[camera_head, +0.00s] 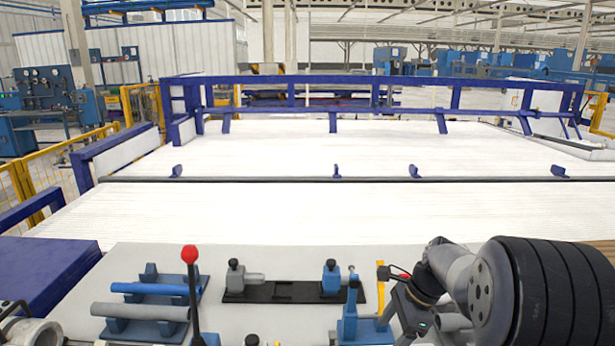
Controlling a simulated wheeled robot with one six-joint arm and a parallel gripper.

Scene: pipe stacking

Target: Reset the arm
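My arm comes in from the right edge. Its end, with my gripper (410,308), hangs low at the bottom right of the table (215,262). The gripper's body shows, but its fingertips are hidden or cut off, so I cannot tell whether it is open or holds anything. A blue pipe (150,288) and a grey pipe (140,311) lie side by side on blue supports at the left, well apart from my gripper. A black fixture plate (283,291) with a grey-blue holder at each end sits in the middle.
A blue device (350,318) with a yellow upright (381,287) stands close left of my gripper. A red-knobbed lever (190,254) rises beside the pipes. A blue box (45,272) is at the left. A broad white ribbed bed with blue rails (330,150) lies beyond.

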